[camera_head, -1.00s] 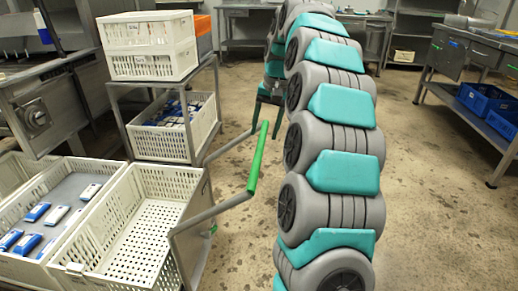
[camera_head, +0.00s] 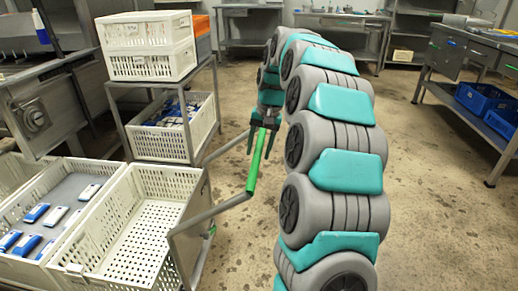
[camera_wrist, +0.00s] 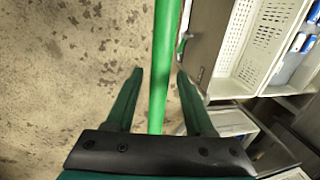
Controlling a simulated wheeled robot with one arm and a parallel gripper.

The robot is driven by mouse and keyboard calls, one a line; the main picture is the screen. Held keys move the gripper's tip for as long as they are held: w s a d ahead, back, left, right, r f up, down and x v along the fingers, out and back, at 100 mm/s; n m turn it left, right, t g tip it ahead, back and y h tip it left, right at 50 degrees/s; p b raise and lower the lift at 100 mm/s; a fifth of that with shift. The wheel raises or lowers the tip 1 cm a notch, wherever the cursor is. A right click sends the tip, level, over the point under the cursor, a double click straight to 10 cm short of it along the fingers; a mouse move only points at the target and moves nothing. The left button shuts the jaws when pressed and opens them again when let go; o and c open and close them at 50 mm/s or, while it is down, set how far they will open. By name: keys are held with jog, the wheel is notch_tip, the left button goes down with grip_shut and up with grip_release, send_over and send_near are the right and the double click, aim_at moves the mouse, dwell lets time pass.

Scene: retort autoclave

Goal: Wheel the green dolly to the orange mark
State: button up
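The dolly (camera_head: 188,240) stands at the lower left of the head view, with a grey metal frame and a bright green handle bar (camera_head: 257,162). A white perforated crate (camera_head: 152,225) sits on it and looks empty. My gripper (camera_head: 265,128) is at the far upper end of the green bar. In the wrist view the bar (camera_wrist: 164,60) runs between my two dark green fingers (camera_wrist: 160,98), with a gap on each side. The gripper is open around or over the bar; the exact depth is unclear. No orange mark shows on the floor.
Another white crate (camera_head: 85,185) with blue-and-white packs stands left of the dolly. A metal rack (camera_head: 125,118) with white crates is behind. An orange crate (camera_head: 202,25) is beside its top. Benches line the back and right; the concrete floor (camera_head: 435,190) is clear on the right.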

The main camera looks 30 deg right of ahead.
grip_shut()
dwell(1.2)
